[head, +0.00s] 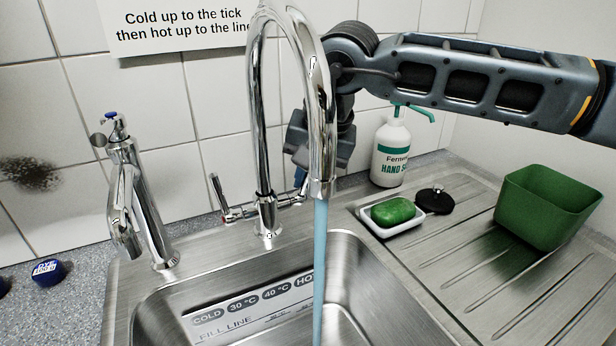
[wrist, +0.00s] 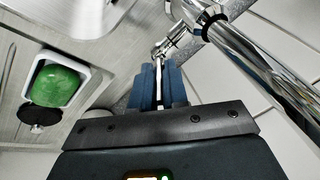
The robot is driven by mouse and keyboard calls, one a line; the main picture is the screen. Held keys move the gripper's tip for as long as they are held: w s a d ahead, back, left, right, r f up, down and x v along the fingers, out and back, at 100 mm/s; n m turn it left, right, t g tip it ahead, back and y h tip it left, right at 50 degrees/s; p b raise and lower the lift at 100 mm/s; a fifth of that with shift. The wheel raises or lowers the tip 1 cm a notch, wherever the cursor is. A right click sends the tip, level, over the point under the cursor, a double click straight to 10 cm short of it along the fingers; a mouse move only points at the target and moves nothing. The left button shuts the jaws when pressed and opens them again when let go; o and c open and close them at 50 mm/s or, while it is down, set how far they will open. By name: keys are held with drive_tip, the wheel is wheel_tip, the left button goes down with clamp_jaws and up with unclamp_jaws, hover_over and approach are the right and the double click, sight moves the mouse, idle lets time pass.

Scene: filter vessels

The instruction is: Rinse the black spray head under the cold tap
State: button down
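The tall chrome tap (head: 262,130) stands behind the sink, and a pale blue water stream (head: 320,270) runs from its spout into the basin. My gripper (head: 300,180) is behind the spout at the right-hand tap lever (head: 288,202). In the wrist view, its two blue fingers (wrist: 159,80) close on either side of the thin metal lever. A black round piece with a short knob (head: 435,199), possibly the spray head, lies on the drainer beside the soap dish; it also shows in the wrist view (wrist: 38,118). It is away from my gripper and the water.
Green soap (head: 393,211) sits in a white dish (head: 418,224). A soap bottle (head: 391,150) stands behind it, and a green tub (head: 548,207) stands on the drainer (head: 460,270). A second chrome tap (head: 135,200) stands left.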

drive_tip(key=c, duration=1.1)
unclamp_jaws()
drive_tip(key=shift+c, duration=0.2)
drive_tip(key=v, duration=0.8)
drive_tip(key=shift+b, duration=0.3)
